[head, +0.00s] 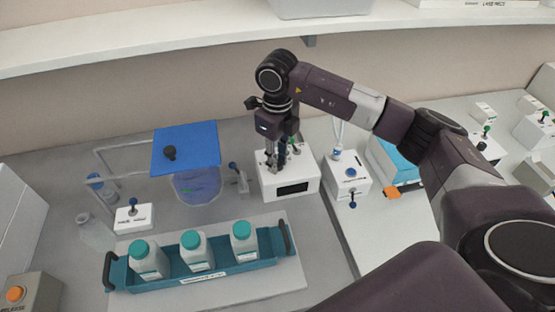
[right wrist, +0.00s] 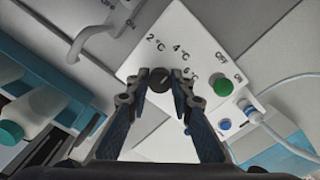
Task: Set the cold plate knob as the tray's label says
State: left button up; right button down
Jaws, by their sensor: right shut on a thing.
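The white control box (head: 273,187) with a dark display stands behind the tray. In the right wrist view the box top (right wrist: 205,40) bears marks 2°C, 4°C and 6°C around a dark round knob (right wrist: 160,80). My right gripper (head: 276,163) points down over this box; in its wrist view the fingers (right wrist: 159,93) are shut on the knob. The knob's pointer is too small to read surely. The teal tray (head: 237,270) holds three white bottles with teal caps. Its front label (head: 205,279) is too small to read. My left gripper is out of view.
A blue-lidded vessel (head: 197,187) stands left of the box. Another white box (head: 347,187) with a blue button stands to the right. A shelf (head: 180,38) runs above, behind my right arm.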

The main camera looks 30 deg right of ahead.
jog(key=shift+r, duration=0.1)
jog(key=c, duration=1.7)
grip_release()
notch_tip(320, 180, up, 12)
